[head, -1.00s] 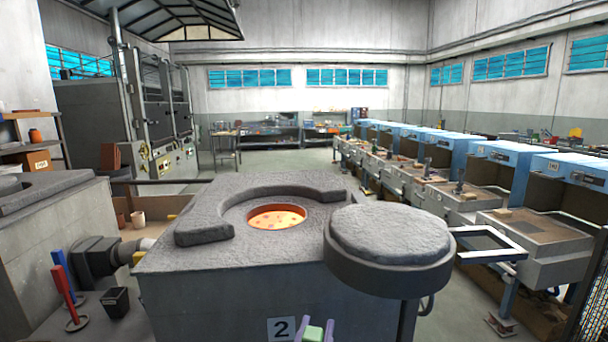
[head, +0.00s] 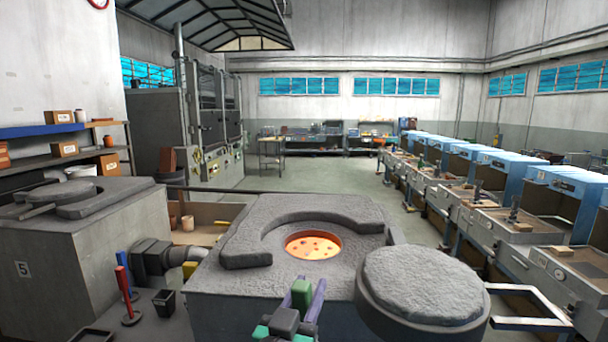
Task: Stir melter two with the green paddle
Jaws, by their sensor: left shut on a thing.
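Melter two (head: 232,278) stands in front of me, a grey block with a rough top and a raised curved rim. Its round opening (head: 313,245) glows orange, with small darker spots inside. My left gripper (head: 303,296) is at the bottom middle, in front of the opening and on the near side. Its purple fingers are shut on the green paddle (head: 301,290), of which only a green block shows between them. The paddle's lower part is hidden, so I cannot tell its full length. My right gripper is out of view.
The melter's round lid (head: 422,283) is swung out to the right of the opening. Another melter (head: 62,262) marked 5 stands at left. A red upright tool (head: 126,290), a blue one behind it and a black bin (head: 164,302) stand between. Blue-topped benches (head: 480,175) line the right.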

